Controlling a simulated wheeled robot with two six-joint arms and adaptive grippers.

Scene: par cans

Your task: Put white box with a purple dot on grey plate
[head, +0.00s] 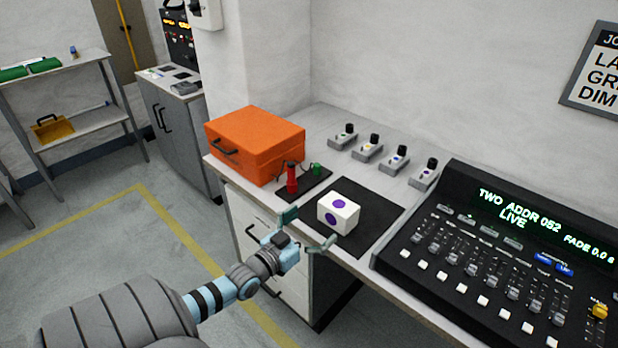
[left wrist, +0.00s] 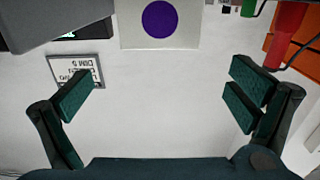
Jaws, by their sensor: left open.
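The white box (head: 349,219) has purple dots on its top and side. In the head view it sits on a dark mat (head: 375,234) on the bench, near the front edge. My left gripper (head: 307,231) is open and empty just in front of the box, its fingers spread to either side. In the left wrist view the box's dotted face (left wrist: 184,25) shows at the top, beyond the open left gripper (left wrist: 160,95) and apart from its fingers. No plate that is clearly grey stands out; I cannot tell whether a dark mat is it. My right gripper is not in view.
A smaller dark mat (head: 318,185) holds a red item (head: 292,180) and a green item (head: 317,170). An orange case (head: 255,145) stands behind at left. Several small grey units (head: 368,152) line the bench back. A lighting console (head: 480,250) stands at right.

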